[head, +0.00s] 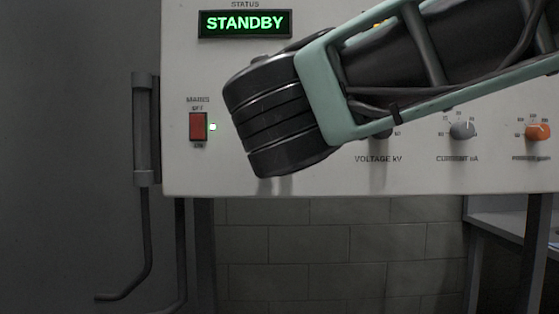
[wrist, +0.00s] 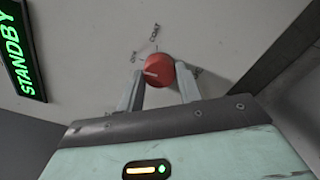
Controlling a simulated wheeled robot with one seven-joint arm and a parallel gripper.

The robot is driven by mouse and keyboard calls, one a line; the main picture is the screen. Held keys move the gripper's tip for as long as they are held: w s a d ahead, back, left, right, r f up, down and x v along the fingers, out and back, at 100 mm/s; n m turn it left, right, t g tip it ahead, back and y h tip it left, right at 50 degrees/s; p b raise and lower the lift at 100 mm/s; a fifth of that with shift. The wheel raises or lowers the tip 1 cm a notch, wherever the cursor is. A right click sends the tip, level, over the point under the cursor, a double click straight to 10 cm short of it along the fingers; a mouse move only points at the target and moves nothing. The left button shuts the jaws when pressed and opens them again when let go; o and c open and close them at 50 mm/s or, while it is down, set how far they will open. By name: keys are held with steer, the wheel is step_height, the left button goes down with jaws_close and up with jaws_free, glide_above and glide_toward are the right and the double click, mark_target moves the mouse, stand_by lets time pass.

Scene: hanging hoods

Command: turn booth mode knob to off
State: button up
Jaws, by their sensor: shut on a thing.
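The red round knob (wrist: 158,66) is on the pale panel in the wrist view, with a short white pointer line toward its left side. In the head view my arm and dark wrist cover part of the panel, and neither this knob nor my fingertips can be seen there.
A green STANDBY display (head: 245,23) is on the panel. A red mains switch (head: 198,127) with a lit indicator is left of my wrist. A grey knob (head: 462,130) and an orange knob (head: 537,131) are at lower right. A dark vertical handle (head: 144,130) stands at the panel's left edge.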

steer(key=shift+f+m+b, duration=0.15)
steer(key=shift+m+b, duration=0.35)
steer(key=shift+b, duration=0.25)
steer(key=o, duration=1)
